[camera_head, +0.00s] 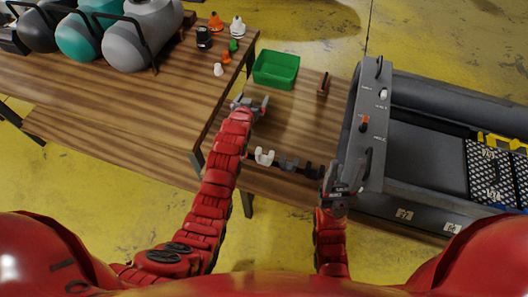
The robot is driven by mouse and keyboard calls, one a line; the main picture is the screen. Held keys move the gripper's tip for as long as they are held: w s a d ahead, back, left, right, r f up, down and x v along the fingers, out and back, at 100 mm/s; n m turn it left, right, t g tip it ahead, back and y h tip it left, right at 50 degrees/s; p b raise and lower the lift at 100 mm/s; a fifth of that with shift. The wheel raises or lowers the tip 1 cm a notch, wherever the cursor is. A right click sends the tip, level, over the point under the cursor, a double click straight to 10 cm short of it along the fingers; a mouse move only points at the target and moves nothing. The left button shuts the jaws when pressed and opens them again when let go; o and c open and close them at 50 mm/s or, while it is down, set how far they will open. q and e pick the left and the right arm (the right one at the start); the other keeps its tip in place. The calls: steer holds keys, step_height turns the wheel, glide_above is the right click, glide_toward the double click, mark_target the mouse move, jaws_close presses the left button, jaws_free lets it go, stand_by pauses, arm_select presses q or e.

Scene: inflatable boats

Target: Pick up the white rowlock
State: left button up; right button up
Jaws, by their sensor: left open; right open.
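The white rowlock (264,157) rests near the front edge of the low wooden table (290,122). A grey rowlock (288,164) and a black rowlock (314,171) stand in a row to its right. My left gripper (252,103) is open and empty over the table, beyond the white rowlock and apart from it. My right gripper (343,180) is open, right of the black rowlock, near the side of the grey machine. Nothing is visible between its jaws, though they show small.
A green bin (277,68) stands at the table's back, with a brown-red handle-like item (323,84) to its right. A dark grey frame (372,125) borders the right side. A higher wooden table (130,105) on the left holds cylinders (141,35) and several small fittings.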

arm_select(q)
steer(key=s+d+r+m+g+y+p, duration=0.1)
steer(key=s+d+g+p, duration=0.1)
steer(key=s+g, duration=0.5)
steer(key=s+d+r+g+y+p, duration=0.1)
steer(key=s+d+g+y+p, duration=0.15)
steer(key=s+g, duration=0.45)
steer(key=b, duration=1)
glide_above(264, 159)
steer(key=shift+t+h, duration=0.4)
steer(key=shift+h, duration=0.05)
steer(key=f, duration=1)
steer(key=shift+s+d, duration=0.15)
steer(key=shift+d, duration=0.15)
steer(key=shift+a+f+p, duration=0.1)
steer(key=shift+f+p, duration=0.6)
steer(key=shift+f, duration=0.55)
step_height(264, 159, down, 3)
steer(key=shift+a+p, duration=0.1)
steer(key=shift+p, duration=0.5)
steer(key=shift+f, duration=0.85)
steer(key=shift+c, duration=0.2)
steer(key=c, duration=1.2)
